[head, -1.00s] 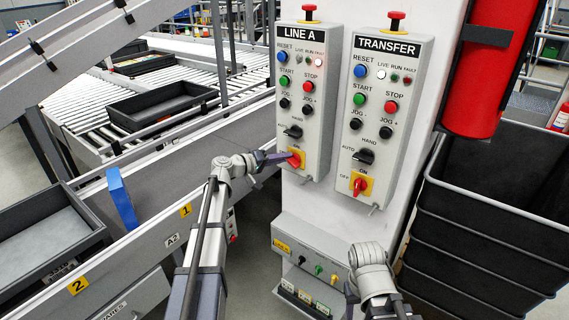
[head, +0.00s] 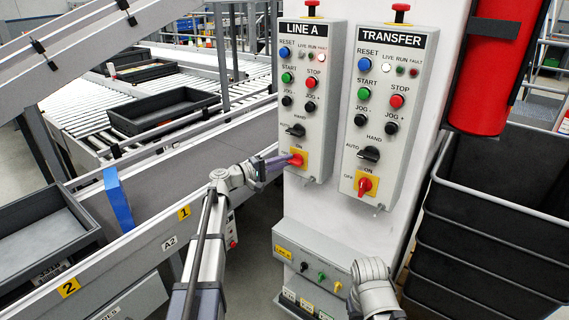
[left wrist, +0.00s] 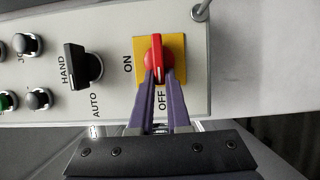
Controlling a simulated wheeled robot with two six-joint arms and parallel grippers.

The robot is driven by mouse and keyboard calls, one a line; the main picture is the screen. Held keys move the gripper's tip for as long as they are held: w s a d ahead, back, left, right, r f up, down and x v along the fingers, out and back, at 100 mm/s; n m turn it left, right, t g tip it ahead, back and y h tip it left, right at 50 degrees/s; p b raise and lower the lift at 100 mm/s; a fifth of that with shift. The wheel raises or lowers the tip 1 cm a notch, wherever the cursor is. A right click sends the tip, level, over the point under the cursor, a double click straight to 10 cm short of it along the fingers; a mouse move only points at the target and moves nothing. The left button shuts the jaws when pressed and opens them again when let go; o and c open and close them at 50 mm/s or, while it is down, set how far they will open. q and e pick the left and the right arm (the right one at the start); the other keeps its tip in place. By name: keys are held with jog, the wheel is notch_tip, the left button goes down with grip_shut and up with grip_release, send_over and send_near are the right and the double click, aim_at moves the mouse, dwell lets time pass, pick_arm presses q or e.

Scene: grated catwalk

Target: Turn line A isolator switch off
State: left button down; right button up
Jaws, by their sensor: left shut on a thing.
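The line A panel (head: 305,120) has a red isolator handle (head: 296,160) on a yellow plate at its lower end. In the left wrist view the handle (left wrist: 157,55) lies in line with the OFF label, with ON to its left in the picture. My left gripper (head: 286,161) comes in from the left. In the left wrist view its two purple fingers (left wrist: 158,82) are shut on the handle's lower part. My right arm shows at the bottom right of the head view, but its gripper is not in view.
The transfer panel (head: 388,110) stands just right, its red handle (head: 365,186) upright toward ON. A black HAND/AUTO selector (left wrist: 84,66) sits beside the line A isolator. A lower box (head: 310,262) is on the column. Black crates (head: 490,220) stand right, a conveyor (head: 150,210) left.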

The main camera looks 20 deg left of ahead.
dwell(0.3)
pick_arm(q)
jog(key=c, duration=0.9)
grip_release()
jog(key=shift+v, duration=3.9)
